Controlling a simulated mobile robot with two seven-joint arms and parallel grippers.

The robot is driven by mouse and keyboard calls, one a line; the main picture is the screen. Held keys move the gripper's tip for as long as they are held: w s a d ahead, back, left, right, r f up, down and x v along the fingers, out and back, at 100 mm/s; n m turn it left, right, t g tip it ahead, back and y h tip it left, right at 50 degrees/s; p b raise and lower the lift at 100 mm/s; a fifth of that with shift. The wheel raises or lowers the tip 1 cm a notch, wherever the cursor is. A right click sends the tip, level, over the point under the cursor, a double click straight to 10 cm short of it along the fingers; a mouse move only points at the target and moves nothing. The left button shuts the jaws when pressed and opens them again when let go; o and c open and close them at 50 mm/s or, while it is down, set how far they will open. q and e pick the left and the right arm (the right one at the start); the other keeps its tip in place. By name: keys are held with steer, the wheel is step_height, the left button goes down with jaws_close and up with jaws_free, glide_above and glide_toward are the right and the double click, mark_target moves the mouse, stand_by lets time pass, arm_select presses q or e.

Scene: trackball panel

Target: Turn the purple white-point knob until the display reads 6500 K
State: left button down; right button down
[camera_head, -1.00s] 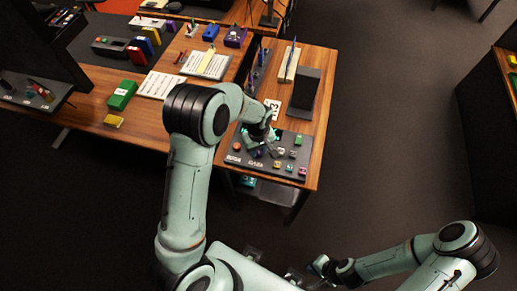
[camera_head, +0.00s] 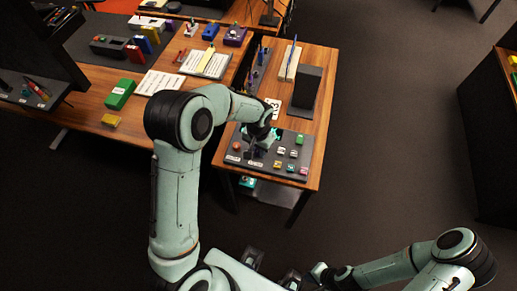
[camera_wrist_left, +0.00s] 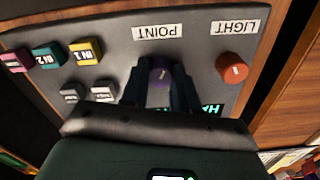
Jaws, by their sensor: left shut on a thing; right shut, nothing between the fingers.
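The purple white-point knob (camera_wrist_left: 160,74) stands on the dark control panel (camera_wrist_left: 205,25), below the label "POINT" in the left wrist view. My left gripper (camera_wrist_left: 160,88) is shut on the knob, one dark finger on each side. In the head view my left gripper (camera_head: 253,150) is over the left part of the panel and hides the knob. The display (camera_wrist_left: 208,109) shows only a few green characters behind my gripper; its reading cannot be made out. My right gripper (camera_head: 293,279) is shut and empty, low in the head view, away from the panel.
An orange-red knob (camera_wrist_left: 232,67) labelled "LIGHT" is beside the purple knob. Yellow (camera_wrist_left: 86,51), teal (camera_wrist_left: 47,55) and pink (camera_wrist_left: 14,60) buttons and two grey ones are on its other side. A dark upright block (camera_head: 306,90) stands behind the panel.

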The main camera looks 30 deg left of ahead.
arm_select(q)
steer(key=m, duration=0.6)
steer(key=shift+m, duration=0.3)
stand_by(0.4)
steer(key=c, duration=0.8)
jaws_free()
steer(key=shift+c, duration=0.2)
step_height(320, 180, up, 14)
steer(key=shift+f+p, duration=0.25)
steer(key=shift+p, duration=0.15)
